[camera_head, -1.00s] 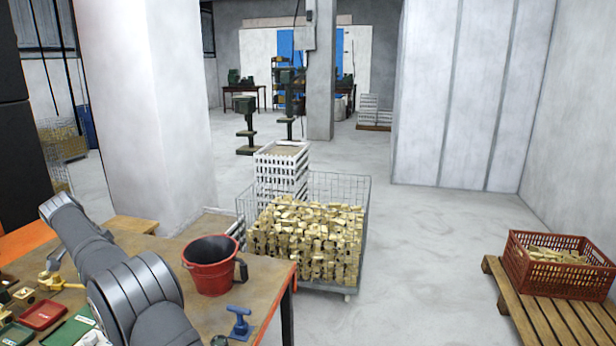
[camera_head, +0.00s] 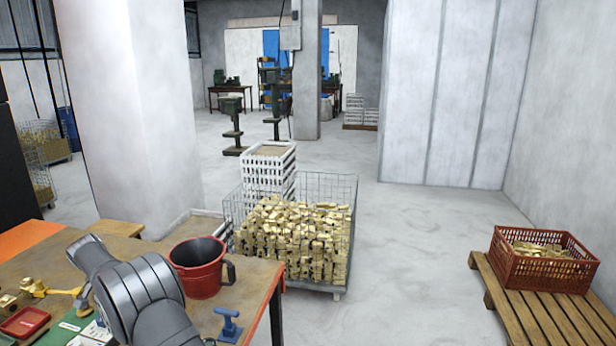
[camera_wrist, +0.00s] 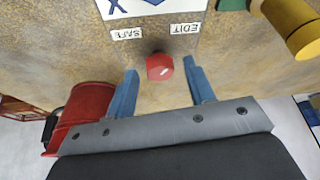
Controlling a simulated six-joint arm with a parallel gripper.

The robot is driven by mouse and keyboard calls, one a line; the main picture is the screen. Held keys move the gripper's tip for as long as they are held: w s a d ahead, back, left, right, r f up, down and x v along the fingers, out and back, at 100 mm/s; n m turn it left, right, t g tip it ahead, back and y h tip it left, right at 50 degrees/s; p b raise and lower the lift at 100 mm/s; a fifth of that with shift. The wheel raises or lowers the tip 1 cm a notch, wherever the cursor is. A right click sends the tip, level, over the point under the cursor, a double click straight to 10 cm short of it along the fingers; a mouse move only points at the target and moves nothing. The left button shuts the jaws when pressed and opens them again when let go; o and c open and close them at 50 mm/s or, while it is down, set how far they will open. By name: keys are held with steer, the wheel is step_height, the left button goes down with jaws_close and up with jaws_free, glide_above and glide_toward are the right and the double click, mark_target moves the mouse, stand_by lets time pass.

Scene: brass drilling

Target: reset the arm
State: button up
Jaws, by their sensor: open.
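My gripper (camera_wrist: 163,88) shows in the wrist view with two blue fingers spread apart and nothing held between them. A red round knob or button (camera_wrist: 160,67) lies beyond the fingertips, in line with the gap; I cannot tell its height from the gripper. It is near a "SAFE" label (camera_wrist: 127,34) and an "EDIT" label (camera_wrist: 186,27), both upside down in this view. In the head view my grey arm reaches over the workbench (camera_head: 55,262), and its links hide the gripper.
A red bucket (camera_head: 199,279) stands on the bench right of my arm; it also shows in the wrist view (camera_wrist: 85,112). A blue stand (camera_head: 229,325) is near the bench edge. A red tray (camera_head: 25,322) and brass pieces (camera_head: 45,289) lie left. A wire cage (camera_head: 345,235) stands beyond.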

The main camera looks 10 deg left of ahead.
steer(key=n+y, duration=0.1)
steer(key=n, duration=0.1)
steer(key=n+g, duration=0.1)
steer(key=n, duration=0.2)
steer(key=shift+w+d+y, duration=0.15)
steer(key=shift+y, duration=0.25)
steer(key=shift+w+d+n+g+y, duration=0.1)
steer(key=shift+n+g+y, duration=0.25)
steer(key=shift+n, duration=1)
steer(key=shift+n+g+y, duration=0.35)
steer(key=shift+n, duration=1)
steer(key=shift+d+r, duration=0.15)
steer(key=shift+r, duration=0.25)
